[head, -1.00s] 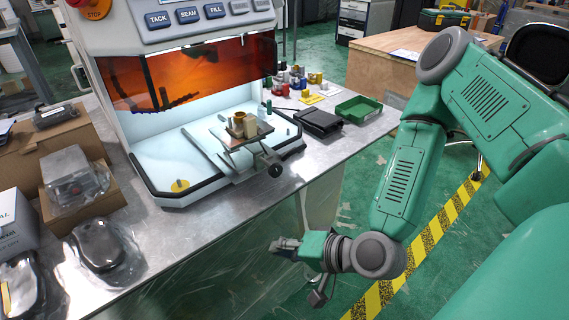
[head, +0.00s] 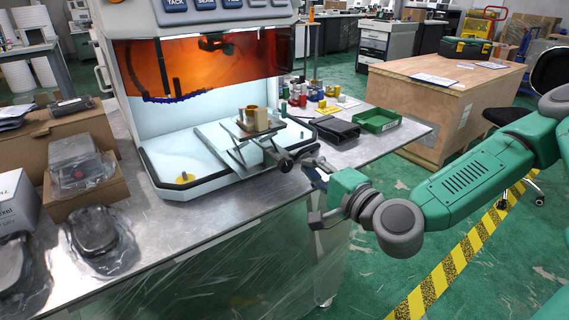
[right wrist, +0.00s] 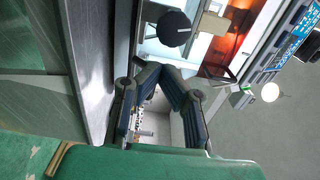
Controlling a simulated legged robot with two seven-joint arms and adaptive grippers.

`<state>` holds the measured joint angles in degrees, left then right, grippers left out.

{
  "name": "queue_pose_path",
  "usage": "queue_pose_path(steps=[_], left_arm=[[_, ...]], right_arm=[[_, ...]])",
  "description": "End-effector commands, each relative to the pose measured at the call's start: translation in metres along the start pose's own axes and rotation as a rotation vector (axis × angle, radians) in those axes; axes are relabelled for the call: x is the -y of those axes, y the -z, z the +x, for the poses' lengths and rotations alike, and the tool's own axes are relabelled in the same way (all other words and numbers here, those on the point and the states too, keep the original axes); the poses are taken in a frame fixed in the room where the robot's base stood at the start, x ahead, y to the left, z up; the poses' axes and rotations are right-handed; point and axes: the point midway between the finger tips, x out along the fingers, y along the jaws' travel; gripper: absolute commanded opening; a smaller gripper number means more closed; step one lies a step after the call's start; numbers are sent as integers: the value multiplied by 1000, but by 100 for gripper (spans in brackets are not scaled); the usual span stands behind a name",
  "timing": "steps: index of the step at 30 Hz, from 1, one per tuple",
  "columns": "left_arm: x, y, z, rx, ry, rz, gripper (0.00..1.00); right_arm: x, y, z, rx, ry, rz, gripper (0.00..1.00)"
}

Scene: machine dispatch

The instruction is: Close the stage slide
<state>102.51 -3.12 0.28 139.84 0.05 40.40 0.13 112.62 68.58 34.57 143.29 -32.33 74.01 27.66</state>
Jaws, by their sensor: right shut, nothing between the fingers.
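The stage slide (head: 238,143) sticks out of the front of the machine's lit chamber, bearing a small platform with brass-coloured parts (head: 257,118). A dark round knob (head: 286,164) sits at its front end; a dark round knob also shows at the top of the right wrist view (right wrist: 173,28). My right gripper (head: 312,170) is beside the knob, to its right in the head view, past the table's front edge. Its fingers (right wrist: 150,72) are shut and empty in the right wrist view. Whether they touch the knob I cannot tell. My left gripper is not in view.
A black case (head: 336,130), a green tray (head: 377,120) and small bottles stand right of the machine. Boxes and wrapped parts (head: 95,238) lie on the left of the metal table. A wooden crate (head: 440,110) stands behind on the right.

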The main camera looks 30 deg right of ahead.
Motion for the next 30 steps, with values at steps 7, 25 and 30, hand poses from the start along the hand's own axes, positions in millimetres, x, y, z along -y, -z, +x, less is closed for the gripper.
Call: queue_pose_path(steps=[7,25,30], left_arm=[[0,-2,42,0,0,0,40],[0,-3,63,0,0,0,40],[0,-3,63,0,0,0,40]], right_arm=[[-5,0,19,-1,4,-3,0],[0,0,88,1,-1,-1,0],[0,0,89,1,-1,0,0]])
